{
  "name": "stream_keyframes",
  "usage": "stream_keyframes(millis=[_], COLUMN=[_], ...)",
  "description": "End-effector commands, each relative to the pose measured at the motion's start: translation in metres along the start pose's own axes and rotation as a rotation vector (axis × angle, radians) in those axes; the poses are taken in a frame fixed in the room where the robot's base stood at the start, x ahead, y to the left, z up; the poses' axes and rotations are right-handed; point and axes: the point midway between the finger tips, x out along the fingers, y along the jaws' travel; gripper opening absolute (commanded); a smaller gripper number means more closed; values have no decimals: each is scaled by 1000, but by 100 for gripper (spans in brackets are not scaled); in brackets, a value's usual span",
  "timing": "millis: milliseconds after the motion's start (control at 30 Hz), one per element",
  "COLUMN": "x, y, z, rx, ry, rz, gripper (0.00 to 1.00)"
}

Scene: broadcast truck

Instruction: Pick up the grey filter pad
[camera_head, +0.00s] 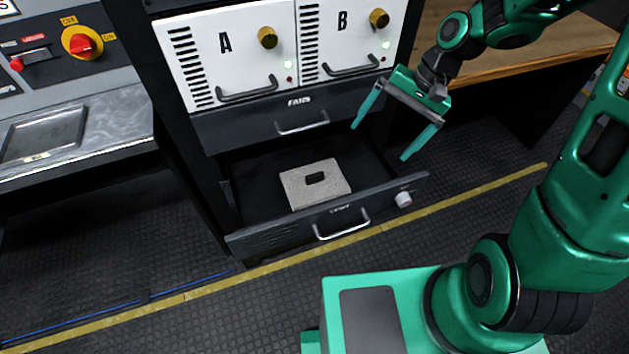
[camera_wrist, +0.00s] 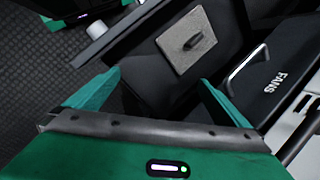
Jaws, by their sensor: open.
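The grey filter pad (camera_head: 297,186) is a flat square with a dark slot or tab in its middle. It lies in the open lower drawer (camera_head: 283,236). My gripper (camera_head: 382,143) is open and empty, above and to the right of the pad, near the drawer's right side. In the wrist view the pad (camera_wrist: 186,41) shows beyond the open fingers (camera_wrist: 152,84), apart from them. Nothing hides the pad in either view.
The closed FANS drawer (camera_head: 290,121) is just above the open drawer. Panels A (camera_head: 225,43) and B (camera_head: 343,22) with handles stand higher up. The drawer front has a handle (camera_head: 341,225) and a white knob (camera_head: 403,199). A metal-edged console (camera_head: 80,130) is at left.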

Motion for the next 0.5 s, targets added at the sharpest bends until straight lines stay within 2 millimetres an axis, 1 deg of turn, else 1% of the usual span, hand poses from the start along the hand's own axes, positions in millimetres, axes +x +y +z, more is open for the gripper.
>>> stream_keyframes(millis=[33,200,400,500], x=[13,48,81,94], y=[-1,-10,-20,-23], z=[-2,-2,-1,-1], rx=[56,248,478,589], ry=[-51,-222,-437,-544], rz=[-18,-87,-158,-186], gripper=[100,100,100,100])
